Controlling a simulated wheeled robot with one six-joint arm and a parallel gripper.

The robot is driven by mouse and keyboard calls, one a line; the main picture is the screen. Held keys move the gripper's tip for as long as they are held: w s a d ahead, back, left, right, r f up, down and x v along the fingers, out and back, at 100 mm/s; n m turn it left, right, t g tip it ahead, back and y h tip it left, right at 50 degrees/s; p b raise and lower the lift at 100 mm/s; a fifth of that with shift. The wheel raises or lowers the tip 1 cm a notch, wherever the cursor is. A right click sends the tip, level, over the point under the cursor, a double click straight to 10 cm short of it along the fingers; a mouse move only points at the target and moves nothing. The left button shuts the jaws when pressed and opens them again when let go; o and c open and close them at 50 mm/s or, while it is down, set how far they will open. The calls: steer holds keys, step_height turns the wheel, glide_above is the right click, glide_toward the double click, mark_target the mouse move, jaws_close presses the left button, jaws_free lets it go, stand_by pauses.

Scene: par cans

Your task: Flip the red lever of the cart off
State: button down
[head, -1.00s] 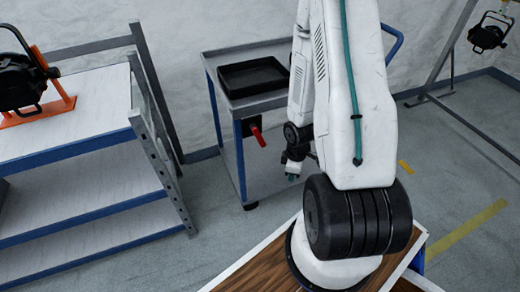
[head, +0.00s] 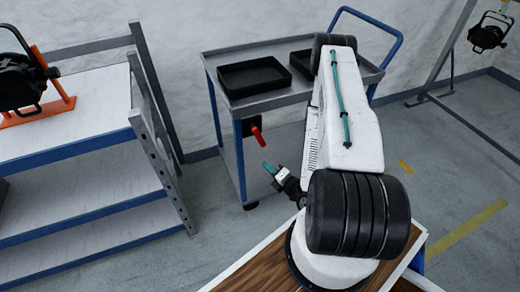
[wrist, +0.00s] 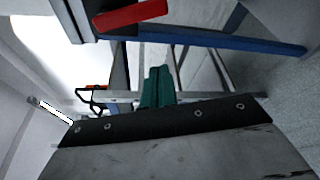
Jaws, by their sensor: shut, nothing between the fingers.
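The red lever (head: 259,137) sits on a dark box (head: 250,126) at the near corner of the cart (head: 290,97), below its top tray. In the head view it slants down to the right from the box. In the wrist view the lever (wrist: 131,16) shows large at the top, lying nearly level. My gripper (head: 267,166) is below the lever and a little to its right, apart from it. Its teal fingers (wrist: 157,87) are together and empty in the wrist view, below the lever in the picture.
Two black trays (head: 254,77) are on the cart's top. A shelf rack (head: 85,108) with a par can (head: 22,82) on an orange stand is at the left. Open floor (head: 205,183) lies between rack and cart. A wooden-topped surface (head: 262,262) is in front.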

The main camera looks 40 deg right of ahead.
mark_target(258, 136)
steer(key=w+d, duration=0.3)
steer(key=w, duration=0.6)
steer(key=shift+d, duration=0.15)
stand_by(0.5)
